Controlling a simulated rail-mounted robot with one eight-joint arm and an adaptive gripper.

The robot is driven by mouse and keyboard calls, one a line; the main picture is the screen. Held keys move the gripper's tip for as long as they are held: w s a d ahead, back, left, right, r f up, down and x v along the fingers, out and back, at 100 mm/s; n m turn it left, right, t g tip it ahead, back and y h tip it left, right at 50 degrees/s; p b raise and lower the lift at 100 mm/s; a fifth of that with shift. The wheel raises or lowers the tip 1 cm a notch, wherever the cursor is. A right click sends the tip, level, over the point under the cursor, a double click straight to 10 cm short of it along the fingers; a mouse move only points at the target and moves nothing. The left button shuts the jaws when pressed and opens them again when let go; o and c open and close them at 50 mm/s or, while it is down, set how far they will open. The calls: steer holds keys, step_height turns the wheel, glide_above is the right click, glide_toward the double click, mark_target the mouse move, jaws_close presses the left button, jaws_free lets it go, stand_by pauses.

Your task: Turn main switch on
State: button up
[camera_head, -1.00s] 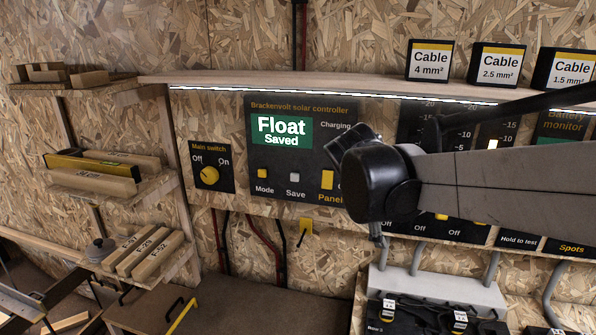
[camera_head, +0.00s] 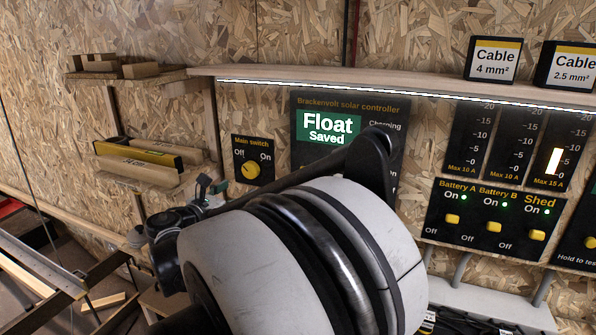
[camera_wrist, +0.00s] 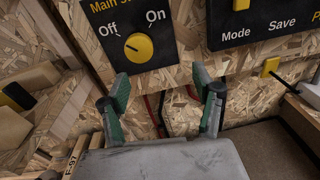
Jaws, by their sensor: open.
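The main switch is a yellow round knob (camera_head: 251,169) on a black plate with Off at left and On at right. In the wrist view the knob (camera_wrist: 138,48) is near the top, and its dark mark appears to point toward the Off side. My gripper (camera_wrist: 160,88) is open and empty, its two green-padded fingers below the switch plate and apart from the knob. In the head view my gripper (camera_head: 211,188) is partly hidden behind my arm, to the lower left of the switch.
The solar controller (camera_head: 302,150) reads Float, Saved; my arm hides its lower part. A yellow hook (camera_wrist: 270,67) is on the wall right of my gripper. A battery switch panel (camera_head: 470,237) is at right.

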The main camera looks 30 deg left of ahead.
mark_target(248, 172)
steer(key=shift+n+t+y, duration=0.4)
steer(key=shift+n, duration=0.3)
steer(key=w+a, duration=0.1)
steer(key=w, duration=0.3)
steer(key=w+a, duration=0.2)
steer(key=w, duration=0.1)
steer(key=w+a, duration=0.1)
steer(key=w, duration=0.3)
steer(key=shift+w+a, duration=0.3)
steer(key=shift+c, duration=0.3)
steer(key=c, duration=1.1)
